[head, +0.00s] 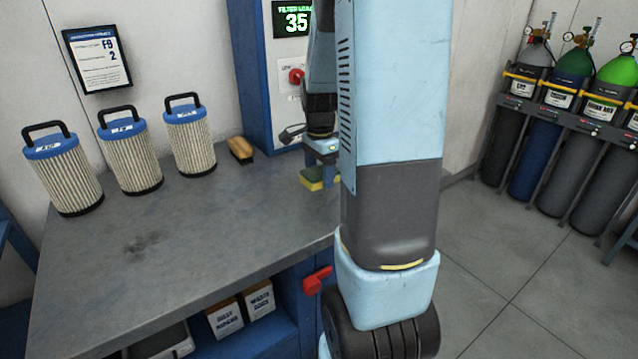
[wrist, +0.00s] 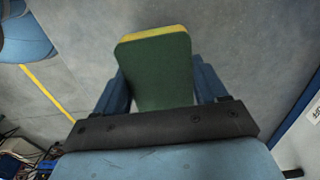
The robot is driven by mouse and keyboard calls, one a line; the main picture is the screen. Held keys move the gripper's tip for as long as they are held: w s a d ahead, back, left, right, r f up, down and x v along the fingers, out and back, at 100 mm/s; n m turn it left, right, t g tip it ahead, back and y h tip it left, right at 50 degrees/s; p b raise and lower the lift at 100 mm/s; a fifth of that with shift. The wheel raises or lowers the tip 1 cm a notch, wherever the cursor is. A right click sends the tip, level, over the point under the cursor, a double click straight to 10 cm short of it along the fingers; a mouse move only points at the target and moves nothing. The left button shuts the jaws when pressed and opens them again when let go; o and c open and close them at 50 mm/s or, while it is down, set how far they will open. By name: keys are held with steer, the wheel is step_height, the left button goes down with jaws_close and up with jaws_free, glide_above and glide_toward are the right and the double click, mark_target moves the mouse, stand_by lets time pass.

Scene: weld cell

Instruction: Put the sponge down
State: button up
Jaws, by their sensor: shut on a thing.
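The sponge, green with a yellow layer, is in my gripper (head: 321,168). In the head view the sponge (head: 312,183) shows low at the right part of the grey workbench (head: 190,245), partly hidden by my arm. I cannot tell whether it touches the bench top. In the wrist view the sponge's green face (wrist: 158,75) fills the space between the two blue fingers, with the yellow edge at its far end. The fingers are shut on its sides.
Three filter cartridges (head: 130,160) with blue caps and a wooden-handled brush (head: 240,149) stand along the bench's back. A blue cabinet with a display (head: 296,20) rises behind my gripper. The bench's middle and front are clear. Gas cylinders (head: 570,120) stand at right.

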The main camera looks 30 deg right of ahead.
mark_target(320, 192)
steer(key=shift+w+d+f, duration=0.1)
steer(key=shift+w+f, duration=0.05)
steer(key=shift+f, duration=1.7)
steer(key=shift+f, duration=0.3)
